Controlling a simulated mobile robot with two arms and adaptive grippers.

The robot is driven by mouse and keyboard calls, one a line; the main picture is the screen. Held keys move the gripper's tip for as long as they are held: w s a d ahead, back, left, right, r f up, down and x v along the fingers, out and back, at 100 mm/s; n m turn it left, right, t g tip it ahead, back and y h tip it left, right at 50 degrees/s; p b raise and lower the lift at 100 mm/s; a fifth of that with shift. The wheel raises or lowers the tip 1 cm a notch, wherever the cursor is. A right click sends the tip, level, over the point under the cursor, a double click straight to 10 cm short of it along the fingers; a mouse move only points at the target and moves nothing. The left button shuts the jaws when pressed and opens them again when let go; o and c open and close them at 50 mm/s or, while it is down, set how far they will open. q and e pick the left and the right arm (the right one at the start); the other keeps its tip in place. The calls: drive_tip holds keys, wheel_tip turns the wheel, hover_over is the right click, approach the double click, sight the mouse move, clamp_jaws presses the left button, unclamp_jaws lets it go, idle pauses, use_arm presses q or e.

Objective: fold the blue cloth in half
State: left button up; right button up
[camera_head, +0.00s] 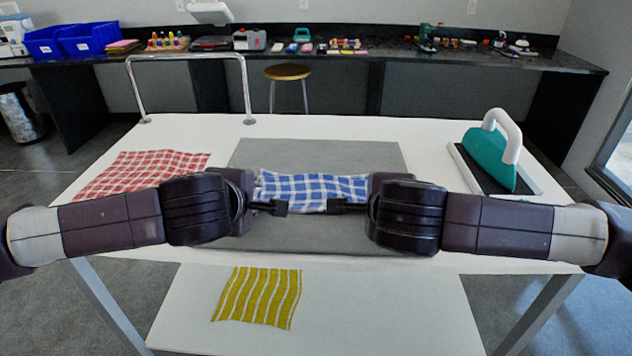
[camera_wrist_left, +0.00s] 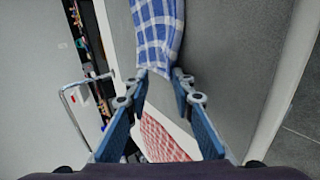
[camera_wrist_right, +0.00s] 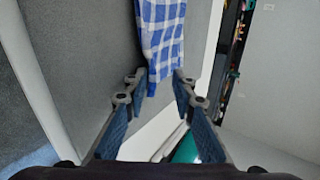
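The blue-and-white checked cloth (camera_head: 312,184) lies on the grey mat (camera_head: 300,153) on the white table, between my two grippers. Its near edge is partly hidden by them. My left gripper (camera_head: 280,205) is at the cloth's left end. In the left wrist view its fingers (camera_wrist_left: 160,74) are spread, with the cloth's end (camera_wrist_left: 158,45) between or just beyond the tips. My right gripper (camera_head: 342,205) is at the right end. In the right wrist view its fingers (camera_wrist_right: 160,76) are also spread, with the cloth (camera_wrist_right: 160,45) reaching between them. I cannot tell whether either touches it.
A red checked cloth (camera_head: 145,173) lies on the table at left. A teal iron (camera_head: 490,158) stands on a dark plate at right. A metal rail (camera_head: 190,58) rises from the far left edge. A yellow striped cloth (camera_head: 257,297) lies on a lower white surface.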

use_arm(q)
drive_tip(key=shift+o, duration=0.7)
use_arm(e)
drive_tip(key=shift+o, duration=0.4)
use_arm(q)
drive_tip(key=shift+r, duration=0.1)
use_arm(e)
drive_tip(key=shift+r, duration=0.1)
